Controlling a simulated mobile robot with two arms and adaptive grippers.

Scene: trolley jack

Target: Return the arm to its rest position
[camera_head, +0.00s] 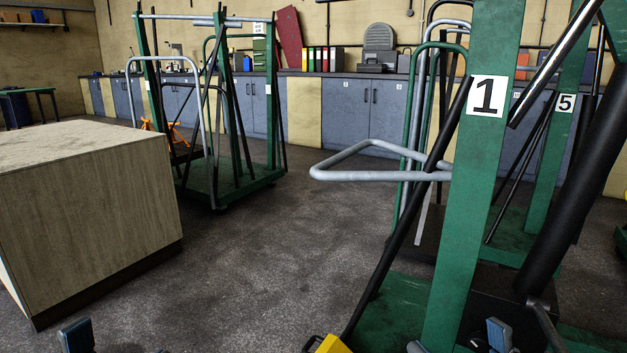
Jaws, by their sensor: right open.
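A blue-grey fingertip of my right gripper (498,335) shows at the bottom edge, right of centre, in front of the green post marked 1. The rest of that gripper is mostly cut off or lost against dark parts. The gripper is open, and I see nothing held in it. A similar blue-grey tip, seemingly of my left gripper (78,336), shows at the bottom left, in front of the wooden block. Too little of it shows to tell its jaws. No trolley jack can be made out for certain.
A green rack post (457,215) with a 1 label stands close at right. A grey tube handle (375,174) juts left from that rack. A wooden block (90,205) fills the left. A yellow object (331,344) is cut off below. Grey floor (270,255) lies open between.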

